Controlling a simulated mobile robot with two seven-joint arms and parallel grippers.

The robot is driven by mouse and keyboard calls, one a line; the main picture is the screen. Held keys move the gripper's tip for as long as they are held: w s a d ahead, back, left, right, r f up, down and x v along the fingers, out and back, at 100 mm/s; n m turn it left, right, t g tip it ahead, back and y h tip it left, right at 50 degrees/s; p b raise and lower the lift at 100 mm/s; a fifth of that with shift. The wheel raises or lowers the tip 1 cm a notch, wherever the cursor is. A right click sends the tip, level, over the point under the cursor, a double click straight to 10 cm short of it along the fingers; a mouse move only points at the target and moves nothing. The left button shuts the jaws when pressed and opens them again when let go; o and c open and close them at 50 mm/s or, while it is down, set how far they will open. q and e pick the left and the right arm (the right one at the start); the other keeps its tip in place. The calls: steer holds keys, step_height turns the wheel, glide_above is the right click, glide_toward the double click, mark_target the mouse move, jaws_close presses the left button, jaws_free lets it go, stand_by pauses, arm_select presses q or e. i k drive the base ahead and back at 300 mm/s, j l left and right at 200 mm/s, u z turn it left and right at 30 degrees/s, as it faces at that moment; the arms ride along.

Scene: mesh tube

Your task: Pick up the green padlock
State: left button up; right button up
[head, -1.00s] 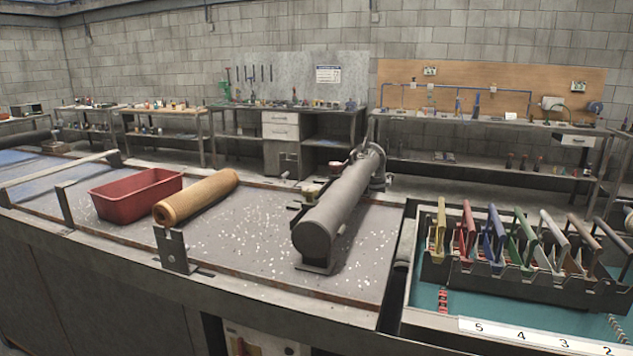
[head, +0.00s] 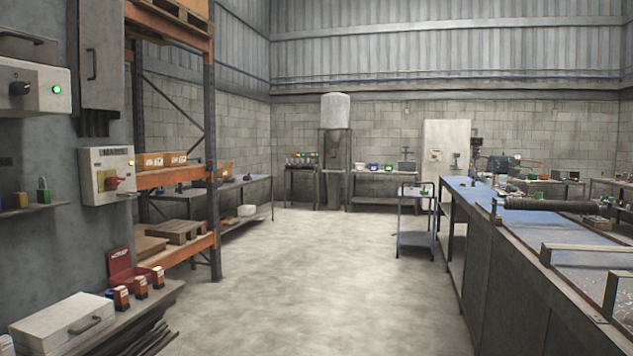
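A small green padlock (head: 43,191) stands upright on a narrow wall shelf (head: 38,208) at the left edge of the head view. A yellow padlock-like item (head: 21,200) stands just left of it on the same shelf. A blue one shows partly at the picture's left edge. Neither of my grippers is in view.
A grey switch box with a red handle (head: 108,176) is right of the shelf. Below, a ledge holds a white case (head: 67,322) and orange-black items (head: 141,287). Open floor (head: 320,270) lies between the racking (head: 212,120) and the long bench (head: 520,270).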

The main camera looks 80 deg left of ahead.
mark_target(44, 196)
steer(key=u, duration=3.95)
steer(key=i+l+u, duration=0.1)
steer(key=i+l, duration=0.3)
steer(key=i+l+u, duration=0.1)
steer(key=i+l, duration=0.25)
steer(key=i+l+u, duration=0.15)
steer(key=i+l, duration=0.2)
steer(key=l, duration=0.15)
steer(key=i+l+u, duration=0.1)
steer(key=i+l, duration=0.2)
steer(key=l, duration=0.2)
